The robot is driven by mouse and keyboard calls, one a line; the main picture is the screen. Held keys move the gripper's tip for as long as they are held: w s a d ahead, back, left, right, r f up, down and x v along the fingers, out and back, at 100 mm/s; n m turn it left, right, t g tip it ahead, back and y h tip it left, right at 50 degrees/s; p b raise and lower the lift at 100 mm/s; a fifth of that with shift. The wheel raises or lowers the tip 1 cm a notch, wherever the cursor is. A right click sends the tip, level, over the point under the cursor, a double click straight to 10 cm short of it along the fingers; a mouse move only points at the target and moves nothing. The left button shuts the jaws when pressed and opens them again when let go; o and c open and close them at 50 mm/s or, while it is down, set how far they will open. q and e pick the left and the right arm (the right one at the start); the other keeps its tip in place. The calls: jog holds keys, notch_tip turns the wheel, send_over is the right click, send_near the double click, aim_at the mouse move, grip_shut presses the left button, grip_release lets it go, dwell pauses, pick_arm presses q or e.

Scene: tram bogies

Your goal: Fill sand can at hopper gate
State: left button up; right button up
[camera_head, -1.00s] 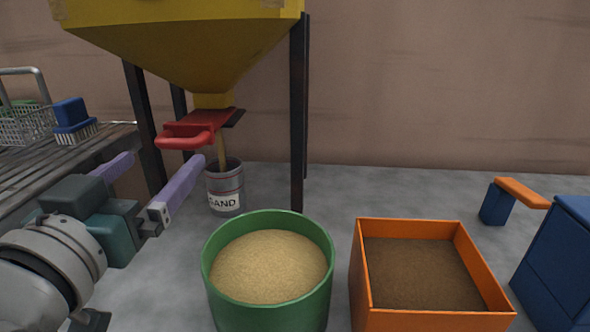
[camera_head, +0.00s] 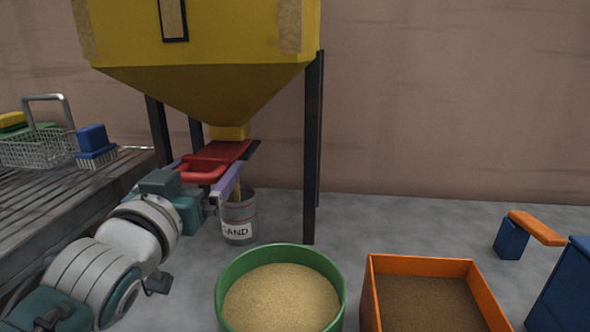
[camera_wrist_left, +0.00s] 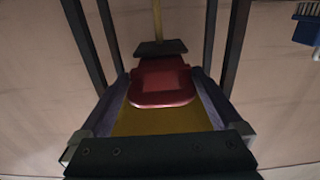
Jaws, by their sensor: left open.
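The yellow hopper (camera_head: 205,90) stands at the back. Its red gate (camera_head: 228,150) has a red handle (camera_head: 203,174) facing me, and the gate also shows in the left wrist view (camera_wrist_left: 162,85). My left gripper (camera_head: 212,170) is open, with its purple fingers on either side of the handle, not visibly clamped on it. The grey sand can (camera_head: 240,225), labelled SAND, stands upright on the floor under the gate. A thin tan sand stream (camera_wrist_left: 157,20) runs from the gate, partly hidden by my finger in the head view. The can's fill level is hidden. My right gripper is out of view.
A green tub of sand (camera_head: 230,300) and an orange box (camera_head: 420,266) with brown contents stand in front. A dark hopper leg (camera_head: 312,150) rises right of the can. A slatted bench (camera_head: 50,205) with a wire basket (camera_head: 38,150) and a blue brush (camera_head: 93,142) is left.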

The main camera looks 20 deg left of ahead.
pick_arm(q)
jog(key=shift+w+a, duration=0.1)
jog(key=shift+w, duration=0.3)
jog(key=shift+c, duration=0.4)
grip_shut()
